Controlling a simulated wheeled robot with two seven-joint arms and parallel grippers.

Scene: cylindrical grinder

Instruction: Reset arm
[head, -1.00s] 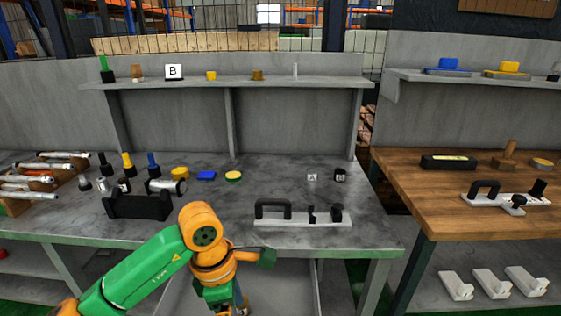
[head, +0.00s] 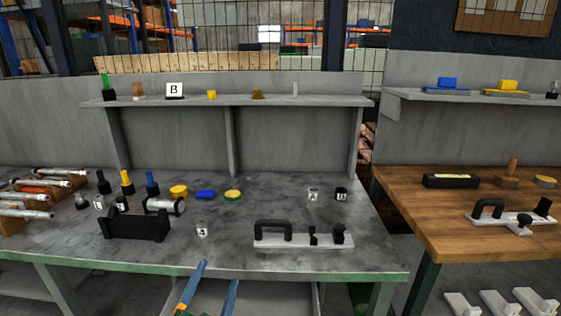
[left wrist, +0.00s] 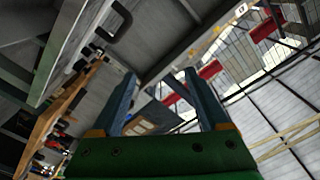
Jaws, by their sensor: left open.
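My left gripper (head: 209,287) shows at the bottom edge of the head view as two blue fingers, apart from each other, in front of the grey workbench's (head: 330,262) front edge. It also shows in the left wrist view (left wrist: 160,82), with the fingers spread and nothing between them. The rest of my left arm is out of the head view. My right gripper is in neither view.
A black block (head: 137,226), a small cube marked A (head: 202,230) and a white fixture with a black handle (head: 303,240) stand near the bench front. Racked cylinders (head: 30,198) lie at left. A wooden bench (head: 440,205) is at right.

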